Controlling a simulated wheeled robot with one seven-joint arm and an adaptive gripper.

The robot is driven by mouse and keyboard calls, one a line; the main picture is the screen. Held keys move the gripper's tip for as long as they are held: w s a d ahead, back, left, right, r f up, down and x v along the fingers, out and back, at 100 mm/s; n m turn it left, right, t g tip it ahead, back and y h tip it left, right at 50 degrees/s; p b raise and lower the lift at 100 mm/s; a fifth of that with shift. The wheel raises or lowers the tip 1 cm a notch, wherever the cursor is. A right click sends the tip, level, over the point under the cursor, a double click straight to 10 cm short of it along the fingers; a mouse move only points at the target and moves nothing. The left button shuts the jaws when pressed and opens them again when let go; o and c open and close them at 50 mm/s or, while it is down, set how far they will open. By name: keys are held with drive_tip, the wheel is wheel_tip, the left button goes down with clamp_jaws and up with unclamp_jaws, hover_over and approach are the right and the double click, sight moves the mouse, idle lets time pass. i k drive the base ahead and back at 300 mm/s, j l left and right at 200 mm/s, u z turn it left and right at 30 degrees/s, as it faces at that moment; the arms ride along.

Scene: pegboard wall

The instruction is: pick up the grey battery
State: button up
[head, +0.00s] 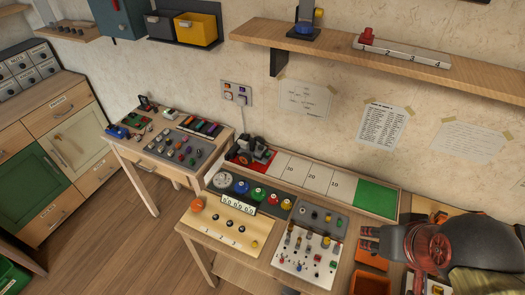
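I cannot pick out the grey battery for certain. Several small upright pieces, some greyish and some yellow, stand on a white board (290,267) at the front of the near workbench, but they are too small to name. My gripper (368,239) is at the right, over the workbench's right part and to the right of the white board. Its dark fingers point left. They are small and partly merge with the arm behind, so I cannot tell whether they are open or shut, and no held object shows.
A tan board (222,231) with an orange ball lies left of the white board. Behind are a row of coloured knobs and a long strip with a green end (375,198). An orange tray (369,253) sits near my gripper. A wall shelf (425,70) overhangs the back.

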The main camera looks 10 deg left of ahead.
sight(261, 150)
drive_tip(key=i+j+z, duration=0.15)
drive_tip(key=j+z, duration=0.2)
drive_tip(key=j, duration=0.3)
drive_tip(key=j+z, duration=0.35)
drive_tip(key=j, duration=0.35)
drive_tip(key=j+z, duration=0.3)
drive_tip(key=j, duration=0.4)
